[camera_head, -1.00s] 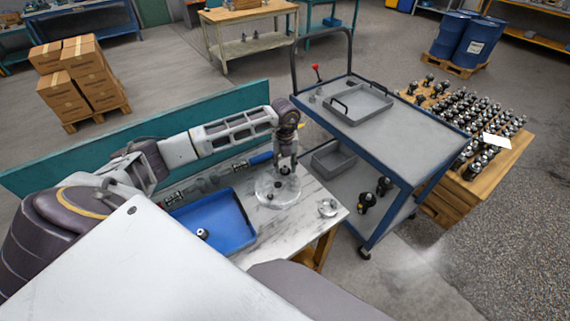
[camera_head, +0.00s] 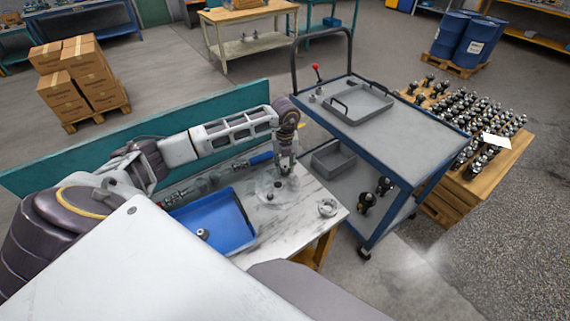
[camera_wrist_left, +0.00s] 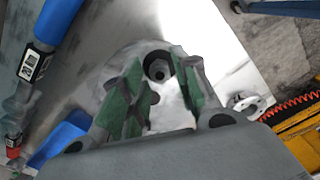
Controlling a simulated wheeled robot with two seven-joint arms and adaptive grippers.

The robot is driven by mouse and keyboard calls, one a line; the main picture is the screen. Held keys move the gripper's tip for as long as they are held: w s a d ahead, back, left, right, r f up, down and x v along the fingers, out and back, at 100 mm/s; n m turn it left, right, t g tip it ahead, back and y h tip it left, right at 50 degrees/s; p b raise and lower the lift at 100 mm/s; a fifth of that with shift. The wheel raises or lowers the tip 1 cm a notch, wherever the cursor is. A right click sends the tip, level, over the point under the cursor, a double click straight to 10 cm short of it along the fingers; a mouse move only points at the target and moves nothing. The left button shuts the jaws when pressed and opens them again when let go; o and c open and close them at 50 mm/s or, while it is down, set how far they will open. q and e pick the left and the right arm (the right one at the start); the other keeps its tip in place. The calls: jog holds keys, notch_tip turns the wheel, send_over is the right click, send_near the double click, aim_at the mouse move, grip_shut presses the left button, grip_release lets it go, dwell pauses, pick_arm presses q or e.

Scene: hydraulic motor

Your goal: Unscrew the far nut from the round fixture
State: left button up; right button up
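The round fixture (camera_head: 262,190) is a pale disc on the marble-topped bench. A small dark nut or post (camera_head: 270,197) stands on its near side. My left gripper (camera_head: 286,172) points down over the far side of the disc, and its fingers hide most of what is there. In the left wrist view the two green-padded fingers (camera_wrist_left: 156,98) stand apart. A dark round nut with a hole (camera_wrist_left: 157,66) shows just beyond the fingertips, and a smaller dark piece is partly hidden by them. I see no clear contact. My right gripper is not in view.
A blue tray (camera_head: 237,240) with a small metal nut (camera_head: 202,234) lies left of the fixture. A silver ring-shaped part (camera_head: 327,208) lies near the bench's right edge. A blue-ended tool (camera_head: 261,158) lies behind. A grey trolley (camera_head: 420,130) stands to the right.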

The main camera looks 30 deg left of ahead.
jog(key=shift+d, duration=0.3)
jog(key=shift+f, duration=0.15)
pick_arm(q)
jog(key=shift+m, duration=0.5)
jog(key=shift+m+b, duration=0.7)
jog(key=shift+m, duration=0.7)
jog(key=shift+m+b, duration=0.9)
jog(key=shift+m, duration=1.1)
jog(key=shift+m+b, duration=0.4)
jog(key=shift+m, duration=0.7)
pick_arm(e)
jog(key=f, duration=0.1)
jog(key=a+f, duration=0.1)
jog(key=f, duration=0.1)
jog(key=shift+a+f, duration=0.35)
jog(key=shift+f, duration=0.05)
